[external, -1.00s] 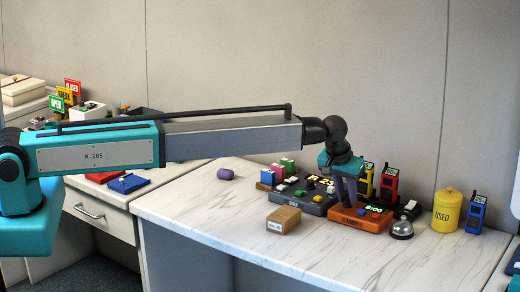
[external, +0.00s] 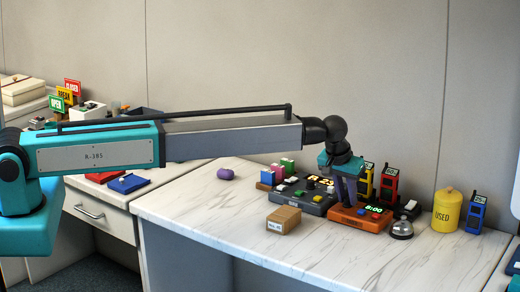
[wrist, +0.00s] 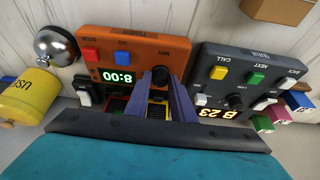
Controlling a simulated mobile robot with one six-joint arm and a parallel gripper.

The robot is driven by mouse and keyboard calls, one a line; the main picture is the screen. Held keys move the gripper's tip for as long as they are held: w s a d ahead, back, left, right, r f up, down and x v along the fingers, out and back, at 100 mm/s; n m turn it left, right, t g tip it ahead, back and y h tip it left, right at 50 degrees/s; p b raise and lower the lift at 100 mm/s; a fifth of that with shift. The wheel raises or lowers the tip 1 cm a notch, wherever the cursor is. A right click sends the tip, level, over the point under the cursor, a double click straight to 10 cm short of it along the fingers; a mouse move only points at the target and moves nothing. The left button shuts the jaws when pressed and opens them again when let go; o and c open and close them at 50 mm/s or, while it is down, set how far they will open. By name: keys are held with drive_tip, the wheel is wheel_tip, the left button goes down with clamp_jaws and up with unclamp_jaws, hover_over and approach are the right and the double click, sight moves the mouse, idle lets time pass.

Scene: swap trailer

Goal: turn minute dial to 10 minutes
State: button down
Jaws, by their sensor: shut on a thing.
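The orange timer box (external: 345,218) stands on the white marble counter, right of the dark console. Its green display (wrist: 117,76) reads 8:00, upside down in the wrist view. The black minute dial (wrist: 160,73), beside the MIN label, sits between my fingertips in the wrist view. My gripper (external: 347,202) points down onto the left part of the timer and is shut on the dial. In the external view my fingers hide the dial. A red button (wrist: 91,55) and a blue button (wrist: 121,57) are beside it on the timer's face.
The dark console (external: 310,203) with coloured buttons is close on the left. A silver bell (external: 401,229) and yellow USED canister (external: 446,211) stand to the right. Radios (external: 389,183) stand behind. A small cardboard box (external: 283,220) lies in front. The front counter is clear.

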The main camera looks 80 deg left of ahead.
drive_tip(key=c, duration=1.5)
unclamp_jaws()
drive_tip(key=shift+c, duration=0.2)
drive_tip(key=shift+r, duration=0.15)
drive_tip(key=b+v, duration=0.3)
drive_tip(key=v, duration=1)
drive_tip(key=shift+d+r, duration=0.2)
drive_tip(key=shift+s, duration=0.15)
